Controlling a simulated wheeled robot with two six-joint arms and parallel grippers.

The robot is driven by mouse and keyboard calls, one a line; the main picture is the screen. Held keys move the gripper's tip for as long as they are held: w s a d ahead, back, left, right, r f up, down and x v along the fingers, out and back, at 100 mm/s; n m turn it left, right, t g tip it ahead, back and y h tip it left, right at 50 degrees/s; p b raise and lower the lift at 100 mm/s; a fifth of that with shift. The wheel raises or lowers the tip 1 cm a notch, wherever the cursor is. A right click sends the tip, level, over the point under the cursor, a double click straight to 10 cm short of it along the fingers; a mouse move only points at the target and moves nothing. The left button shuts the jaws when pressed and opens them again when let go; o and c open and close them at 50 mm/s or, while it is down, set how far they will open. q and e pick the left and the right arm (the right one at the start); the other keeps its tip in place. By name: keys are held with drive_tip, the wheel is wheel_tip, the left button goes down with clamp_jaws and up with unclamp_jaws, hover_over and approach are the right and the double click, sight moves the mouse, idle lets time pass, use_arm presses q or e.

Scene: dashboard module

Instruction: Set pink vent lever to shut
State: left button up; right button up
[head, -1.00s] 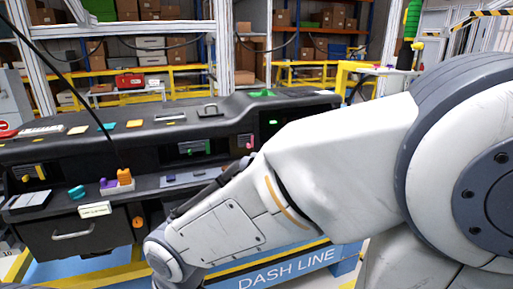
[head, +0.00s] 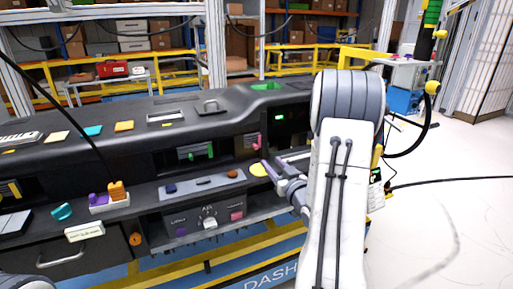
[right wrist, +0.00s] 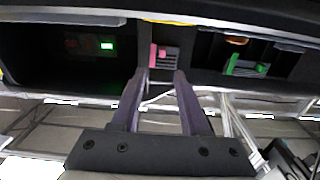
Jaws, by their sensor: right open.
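The pink vent lever (head: 257,142) stands upright at the right edge of a vent panel in the dashboard's middle. In the right wrist view the pink lever (right wrist: 161,52) shows just beyond the fingertips, roughly centred between them. My right gripper (head: 274,166) is just in front of and slightly below the lever in the head view. Its two dark purple fingers (right wrist: 160,76) are apart with nothing between them. I cannot tell if either finger touches the lever. A green vent lever (head: 188,152) is to the left; it also shows in the right wrist view (right wrist: 232,64). My left gripper is out of view.
The dashboard (head: 120,150) has a dark recess with a green-lit display (head: 279,117) right of the pink lever. A lower shelf carries a small tray with purple and orange pieces (head: 110,198). Open floor is at right.

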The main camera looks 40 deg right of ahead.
sight(257, 147)
drive_tip(key=x, duration=0.3)
drive_tip(key=p+x, duration=0.1)
drive_tip(key=x, duration=0.2)
drive_tip(key=p+x, duration=0.1)
drive_tip(key=x, duration=0.1)
drive_tip(key=shift+w+a+r, duration=0.1)
drive_tip(key=shift+w+a, duration=0.15)
drive_tip(key=shift+w, duration=0.2)
drive_tip(key=shift+w+d, duration=0.2)
drive_tip(key=shift+w, duration=0.35)
clamp_jaws()
idle(0.4)
